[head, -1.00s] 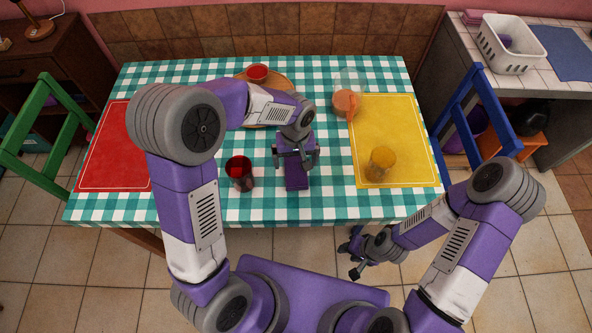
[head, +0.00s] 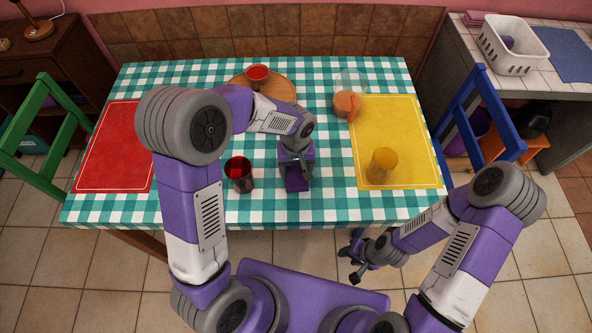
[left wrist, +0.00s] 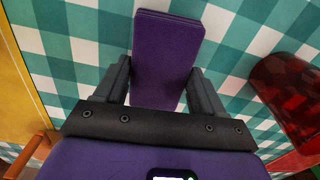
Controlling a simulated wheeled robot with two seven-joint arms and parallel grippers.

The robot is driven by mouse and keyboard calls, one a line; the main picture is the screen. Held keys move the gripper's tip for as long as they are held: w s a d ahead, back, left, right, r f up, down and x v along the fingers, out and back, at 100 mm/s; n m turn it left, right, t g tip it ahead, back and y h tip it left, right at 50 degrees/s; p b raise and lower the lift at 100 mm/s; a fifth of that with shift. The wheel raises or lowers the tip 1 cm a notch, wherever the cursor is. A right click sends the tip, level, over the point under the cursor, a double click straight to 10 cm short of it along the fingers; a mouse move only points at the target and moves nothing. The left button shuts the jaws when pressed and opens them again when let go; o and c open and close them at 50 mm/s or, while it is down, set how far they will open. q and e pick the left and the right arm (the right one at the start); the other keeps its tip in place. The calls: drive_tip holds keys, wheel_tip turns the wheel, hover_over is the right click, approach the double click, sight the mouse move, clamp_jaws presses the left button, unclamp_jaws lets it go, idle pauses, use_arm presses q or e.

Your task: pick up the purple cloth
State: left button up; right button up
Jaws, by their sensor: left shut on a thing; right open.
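The purple cloth (head: 297,183) is a folded, narrow rectangle at the front middle of the checked table. It also shows in the left wrist view (left wrist: 165,50), with a finger on each long side. My left gripper (head: 296,168) points down over the cloth and is shut on it. Its wrist hides the far part of the cloth in the head view. I cannot tell whether the cloth is clear of the tabletop. My right gripper (head: 352,262) is open and empty, beyond the table's front edge.
A dark red glass (head: 239,174) stands just left of the cloth. A yellow glass (head: 381,165) stands on the yellow mat (head: 410,130), with an orange-brown jug (head: 347,103) behind. A red cup (head: 257,73) stands on a wooden board (head: 284,88). A red mat (head: 110,150) lies at left.

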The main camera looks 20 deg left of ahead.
sight(296, 170)
use_arm(q)
drive_tip(key=shift+r, duration=0.1)
wheel_tip(296, 170, up, 10)
drive_tip(key=p, duration=0.3)
